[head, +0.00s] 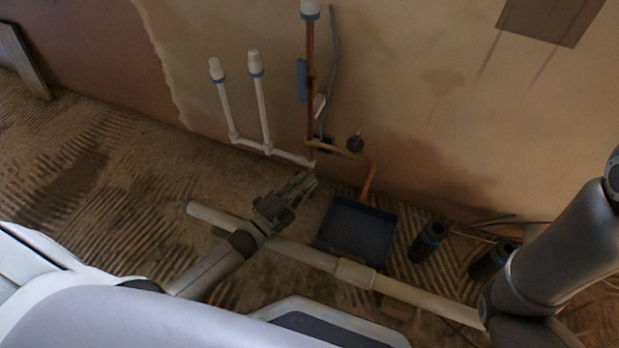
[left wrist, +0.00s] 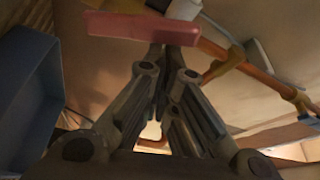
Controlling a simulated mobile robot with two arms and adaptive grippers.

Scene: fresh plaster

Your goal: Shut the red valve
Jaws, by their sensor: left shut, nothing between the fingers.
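The red valve handle (left wrist: 140,28) shows in the left wrist view as a flat bar across the upper middle, below a white pipe fitting (left wrist: 184,9). My left gripper (head: 312,182) is shut and empty, low by the foot of the wall pipes. In the left wrist view its fingertips (left wrist: 174,52) meet the lower edge of the red handle near its right end; I cannot tell whether they touch it. My right arm is at the right edge of the head view, with its gripper out of view.
A copper pipe (head: 310,90) with a blue lever (head: 302,80) runs up the wall, with white pipes (head: 262,115) to its left. A dark blue tray (head: 330,248) and dark cylinders (head: 428,241) stand on the floor. A long beige pipe (head: 305,256) lies across the front.

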